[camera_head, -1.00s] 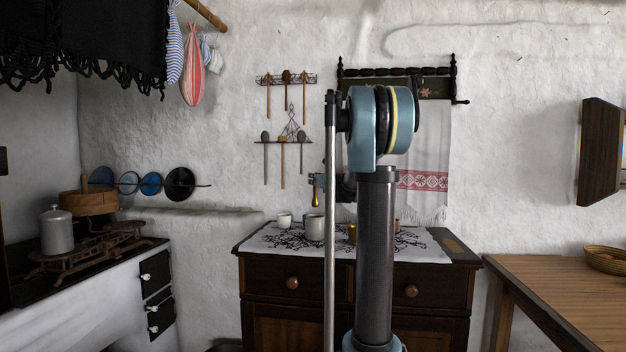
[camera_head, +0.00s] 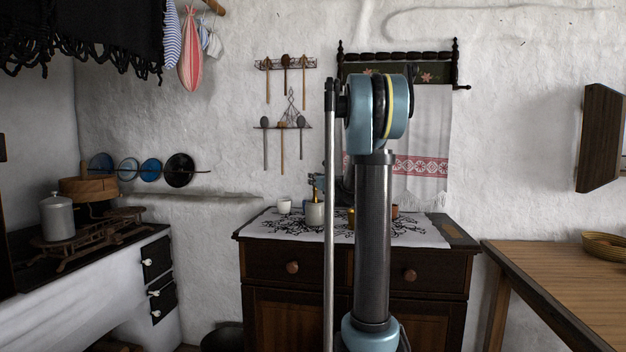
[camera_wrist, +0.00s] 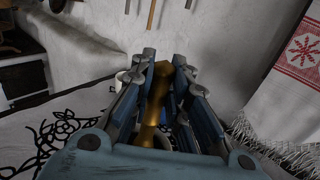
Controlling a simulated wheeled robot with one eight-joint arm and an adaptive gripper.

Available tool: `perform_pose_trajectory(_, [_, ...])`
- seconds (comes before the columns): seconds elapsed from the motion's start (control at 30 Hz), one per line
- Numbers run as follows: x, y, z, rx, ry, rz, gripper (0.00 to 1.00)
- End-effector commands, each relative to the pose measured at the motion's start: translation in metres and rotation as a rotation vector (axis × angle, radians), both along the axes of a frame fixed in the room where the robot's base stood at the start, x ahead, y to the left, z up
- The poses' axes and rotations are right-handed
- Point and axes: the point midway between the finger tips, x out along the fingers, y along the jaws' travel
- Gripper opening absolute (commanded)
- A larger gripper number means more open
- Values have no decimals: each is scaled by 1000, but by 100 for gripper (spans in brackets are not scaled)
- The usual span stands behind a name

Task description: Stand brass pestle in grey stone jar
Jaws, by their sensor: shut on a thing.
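The brass pestle (camera_head: 316,197) is upright in my gripper (camera_head: 318,183), over the cloth-covered chest. In the wrist view, the fingers of my gripper (camera_wrist: 160,95) are shut on the pestle (camera_wrist: 155,100) from both sides. The grey stone jar (camera_head: 314,215) stands on the white cloth directly below the gripper. The pestle's lower end meets the jar's rim in the head view; I cannot tell how far inside it reaches. In the wrist view the fingers and pestle hide most of the jar.
A small white cup (camera_head: 284,206) stands left of the jar. A brass vessel (camera_head: 351,218) is to the right, partly behind my arm, with a reddish pot (camera_head: 395,211) beyond. The patterned cloth (camera_head: 420,231) has bare room in front. A towel (camera_head: 425,140) hangs behind.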

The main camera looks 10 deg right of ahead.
Motion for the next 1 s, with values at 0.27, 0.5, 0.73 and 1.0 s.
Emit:
perform_pose_trajectory(0.27, [0, 0, -17, 0, 0, 0, 0])
perform_pose_trajectory(0.5, [0, 1, -28, 0, 0, 1, 0])
perform_pose_trajectory(0.73, [0, 1, -32, 0, 0, 1, 0])
perform_pose_trajectory(1.0, [0, 1, -32, 0, 0, 1, 22])
